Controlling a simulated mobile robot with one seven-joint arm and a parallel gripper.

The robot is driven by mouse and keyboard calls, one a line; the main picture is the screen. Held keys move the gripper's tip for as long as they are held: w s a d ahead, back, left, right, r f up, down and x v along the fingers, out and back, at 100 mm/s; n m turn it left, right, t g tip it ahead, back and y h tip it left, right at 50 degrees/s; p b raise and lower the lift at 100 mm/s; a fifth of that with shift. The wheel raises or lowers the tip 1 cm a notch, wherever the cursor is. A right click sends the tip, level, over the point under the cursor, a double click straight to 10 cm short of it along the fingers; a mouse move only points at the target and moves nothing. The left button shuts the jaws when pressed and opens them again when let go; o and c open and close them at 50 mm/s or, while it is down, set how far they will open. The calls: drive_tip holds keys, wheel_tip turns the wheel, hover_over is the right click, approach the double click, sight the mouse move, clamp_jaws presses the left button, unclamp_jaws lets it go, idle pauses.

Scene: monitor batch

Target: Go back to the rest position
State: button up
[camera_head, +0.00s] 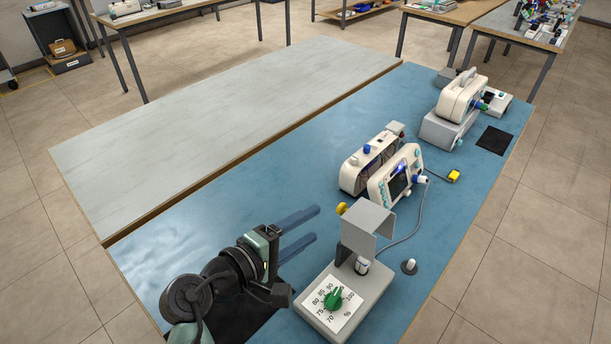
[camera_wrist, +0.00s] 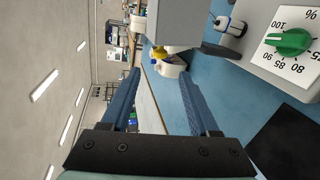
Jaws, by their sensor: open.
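My gripper (camera_head: 300,229) is over the near left part of the blue mat (camera_head: 205,225), left of a grey dial box (camera_head: 365,296). Its two blue fingers are apart with nothing between them. In the wrist view my gripper (camera_wrist: 158,100) also shows open and empty, its fingers pointing away across the table. The dial box carries a green knob (camera_head: 334,299) on a white percent scale; the knob also shows in the wrist view (camera_wrist: 288,41). A grey bracket (camera_head: 368,219) rises at the box's far end. A black pad (camera_wrist: 290,145) lies below the box in the wrist view.
Two white monitors (camera_head: 396,177) stand together beyond the bracket, near a yellow-ended cable (camera_head: 453,176). Another white device (camera_head: 461,97) rests on a grey box farther back, beside a black square (camera_head: 494,140). The pale grey tabletop (camera_head: 220,130) on the left is bare.

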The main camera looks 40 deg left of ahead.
idle(0.4)
drive_tip(key=w+d+r+m+t+y, duration=0.1)
drive_tip(key=w+d+r+m, duration=0.2)
drive_tip(key=r, duration=0.5)
drive_tip(key=w+d+r+m+t+p, duration=0.1)
drive_tip(key=w+d+r+m, duration=0.2)
drive_tip(key=r, duration=0.4)
drive_tip(key=w+d+r+m+t+y, duration=0.1)
drive_tip(key=w+d+r+m, duration=0.25)
drive_tip(key=r, duration=0.45)
drive_tip(key=s+d+r+m+t, duration=0.3)
drive_tip(key=s+d+r, duration=0.1)
drive_tip(key=r, duration=0.5)
drive_tip(key=s+d+r+m+t+p, duration=0.1)
drive_tip(key=s+d+r+m+t, duration=0.2)
drive_tip(key=d+r, duration=0.3)
drive_tip(key=s+d+r+m+t+h, duration=0.1)
drive_tip(key=s+d+r+m+t, duration=0.2)
drive_tip(key=r, duration=1)
drive_tip(key=s+d, duration=0.2)
drive_tip(key=d, duration=0.1)
drive_tip(key=shift+s+r+p, duration=0.25)
drive_tip(key=shift+s+p, duration=0.05)
drive_tip(key=shift+p, duration=0.05)
drive_tip(key=shift+s, duration=0.1)
drive_tip(key=shift+c, duration=0.9)
